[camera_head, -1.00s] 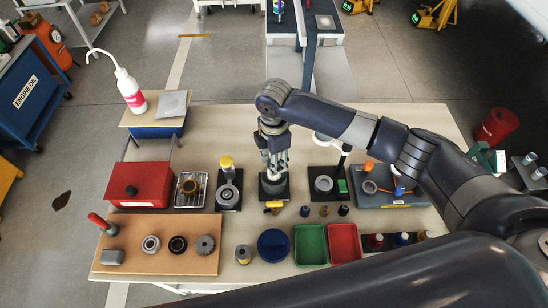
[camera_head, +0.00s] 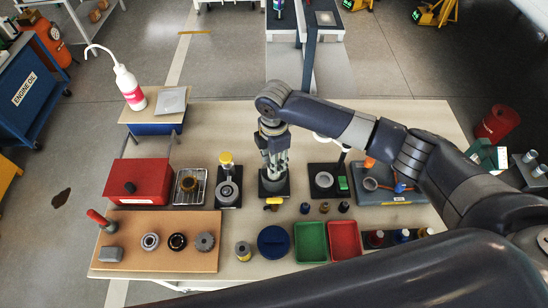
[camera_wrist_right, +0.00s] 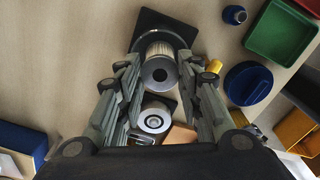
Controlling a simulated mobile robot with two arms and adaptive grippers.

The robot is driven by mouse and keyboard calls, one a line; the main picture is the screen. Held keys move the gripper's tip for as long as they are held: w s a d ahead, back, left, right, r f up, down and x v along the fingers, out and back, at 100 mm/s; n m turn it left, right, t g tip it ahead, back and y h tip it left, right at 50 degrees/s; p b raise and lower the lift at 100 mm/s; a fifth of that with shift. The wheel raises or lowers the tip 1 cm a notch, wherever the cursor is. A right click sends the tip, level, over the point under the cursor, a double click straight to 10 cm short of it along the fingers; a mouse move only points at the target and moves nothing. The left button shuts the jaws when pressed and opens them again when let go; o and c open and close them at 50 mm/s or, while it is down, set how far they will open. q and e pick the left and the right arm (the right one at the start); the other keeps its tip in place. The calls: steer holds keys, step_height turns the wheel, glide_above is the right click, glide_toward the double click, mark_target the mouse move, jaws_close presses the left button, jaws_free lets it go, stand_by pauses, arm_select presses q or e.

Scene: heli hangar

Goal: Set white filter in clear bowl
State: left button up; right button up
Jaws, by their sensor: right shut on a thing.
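The white filter (camera_wrist_right: 158,50) is a pale pleated cylinder with a dark hole in its near end, seen in the right wrist view. My right gripper (camera_wrist_right: 160,75) has its fingers on both sides of the filter and is shut on it. Beyond the filter, a round grey rim (camera_wrist_right: 138,43), apparently the clear bowl's, stands on a black square base (camera_wrist_right: 172,18). In the head view my right gripper (camera_head: 273,165) points down over that base (camera_head: 273,190). I cannot tell how deep the filter sits in the bowl. My left gripper is not in view.
Left of the base stands a black stand with a grey ring (camera_head: 228,190) and yellow cap. Right of it is another black stand (camera_head: 323,180). In front lie a yellow-handled part (camera_head: 273,203), small bottles, a blue dish (camera_head: 273,242), green tray (camera_head: 310,242) and red tray (camera_head: 345,240).

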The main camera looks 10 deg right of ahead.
steer(key=shift+f+b, duration=0.65)
steer(key=shift+f, duration=0.9)
steer(key=o, duration=1.1)
step_height(320, 180, up, 7)
steer(key=p, duration=0.7)
steer(key=shift+p, duration=0.35)
